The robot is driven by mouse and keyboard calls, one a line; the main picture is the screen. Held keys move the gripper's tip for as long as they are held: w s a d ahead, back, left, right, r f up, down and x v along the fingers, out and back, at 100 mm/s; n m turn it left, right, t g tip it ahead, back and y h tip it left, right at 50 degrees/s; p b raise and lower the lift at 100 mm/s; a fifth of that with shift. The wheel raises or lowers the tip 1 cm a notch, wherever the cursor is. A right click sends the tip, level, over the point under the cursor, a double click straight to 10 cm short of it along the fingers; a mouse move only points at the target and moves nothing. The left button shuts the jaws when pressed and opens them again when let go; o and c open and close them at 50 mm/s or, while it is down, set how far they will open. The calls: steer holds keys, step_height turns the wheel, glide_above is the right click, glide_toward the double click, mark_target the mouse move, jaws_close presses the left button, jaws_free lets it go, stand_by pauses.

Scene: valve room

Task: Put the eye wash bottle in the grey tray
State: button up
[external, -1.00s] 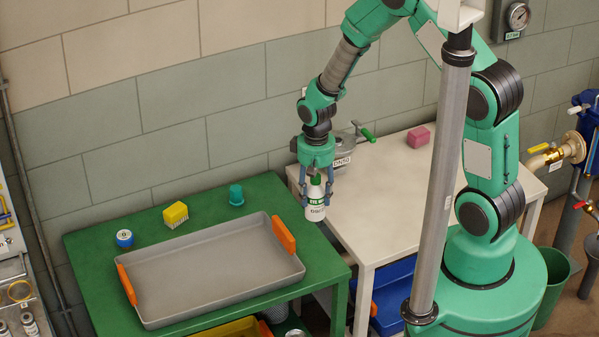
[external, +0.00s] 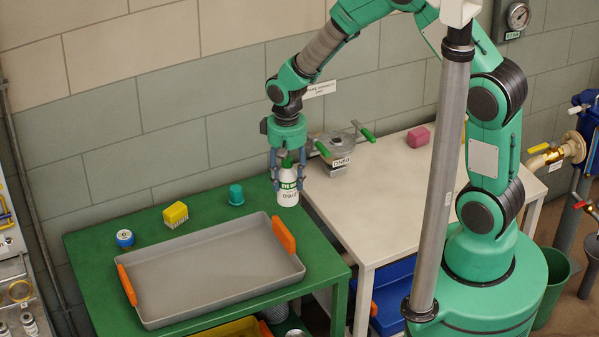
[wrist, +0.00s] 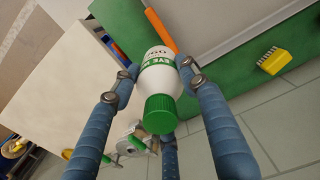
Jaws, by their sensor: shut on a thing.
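The eye wash bottle (external: 288,187) is white with a green cap and a green label band. My gripper (external: 287,170) is shut on it and holds it upright, above the right rear part of the green table. In the wrist view the bottle (wrist: 158,75) sits between the fingers of my gripper (wrist: 160,78), its green cap towards the camera. The grey tray (external: 215,270) has orange handles and lies empty on the green table, to the left of and nearer than the bottle. The wrist view shows one orange handle and a strip of the tray (wrist: 205,25).
On the green table (external: 100,240) behind the tray are a blue-and-white round item (external: 124,238), a yellow brush (external: 175,214) and a teal cup-like piece (external: 236,195).

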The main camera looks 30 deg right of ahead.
steer(key=s+a+p, duration=0.1)
steer(key=s+a, duration=0.1)
steer(key=a, duration=1.1)
steer(key=shift+s+d+f, duration=0.1)
steer(key=shift+s+f, duration=0.05)
steer(key=shift+f, duration=2.4)
step_height(320, 180, down, 6)
steer(key=shift+f, duration=0.15)
steer(key=shift+f+b, duration=0.4)
steer(key=shift+f, duration=1.4)
steer(key=shift+f, duration=0.15)
